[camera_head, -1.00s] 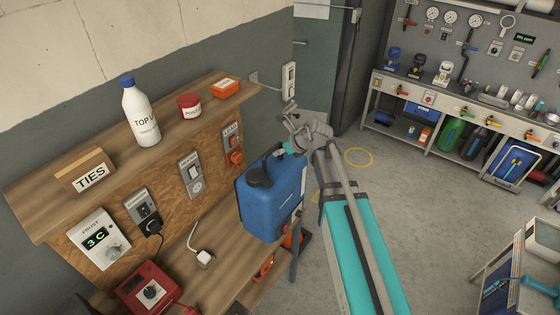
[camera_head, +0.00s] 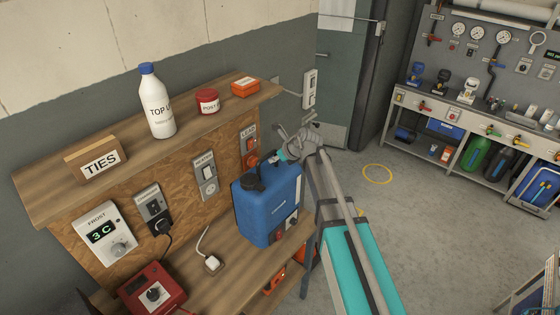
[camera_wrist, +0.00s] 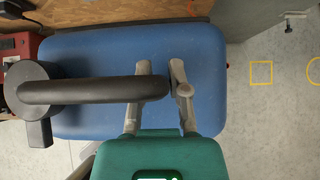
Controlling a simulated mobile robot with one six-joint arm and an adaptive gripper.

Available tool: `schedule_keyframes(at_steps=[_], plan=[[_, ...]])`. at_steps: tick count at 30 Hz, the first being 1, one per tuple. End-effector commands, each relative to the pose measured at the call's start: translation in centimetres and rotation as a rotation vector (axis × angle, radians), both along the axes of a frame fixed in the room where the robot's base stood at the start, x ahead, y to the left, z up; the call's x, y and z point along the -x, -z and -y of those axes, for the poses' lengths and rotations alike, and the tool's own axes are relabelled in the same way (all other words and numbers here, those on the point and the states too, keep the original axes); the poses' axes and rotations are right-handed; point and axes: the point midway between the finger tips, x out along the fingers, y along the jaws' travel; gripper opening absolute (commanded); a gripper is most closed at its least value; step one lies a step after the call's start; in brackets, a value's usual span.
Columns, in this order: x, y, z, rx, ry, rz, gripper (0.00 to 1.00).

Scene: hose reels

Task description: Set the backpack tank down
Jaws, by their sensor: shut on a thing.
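The backpack tank (camera_head: 268,215) is a blue upright canister with a dark cap and a dark top handle. In the head view it is at the right end of the wooden bench (camera_head: 228,284); I cannot tell whether its base touches the wood. The wrist view looks down on the tank's blue top (camera_wrist: 85,120) and its dark handle bar (camera_wrist: 95,90). My gripper (camera_wrist: 162,88) is shut on the handle, with a finger to each side near the bar's end. In the head view my gripper (camera_head: 284,154) is at the tank's top, its fingertips partly hidden.
A white plug (camera_head: 213,263) and a red box (camera_head: 152,292) are on the bench left of the tank. The shelf above holds a TIES box (camera_head: 98,160), a white bottle (camera_head: 157,107), a red tin (camera_head: 207,101) and an orange box (camera_head: 245,86). Open floor lies right.

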Motion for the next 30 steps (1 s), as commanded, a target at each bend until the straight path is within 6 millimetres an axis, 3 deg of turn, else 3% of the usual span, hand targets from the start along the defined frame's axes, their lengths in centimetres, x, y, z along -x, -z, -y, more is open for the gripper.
schedule_keyframes(at_steps=[20, 30], plan=[[-0.4, 0.8, -0.7, -0.004, 0.002, 0.000, 0.00], [-0.8, 2.9, -1.3, -0.004, 0.002, 0.000, 0.00]])
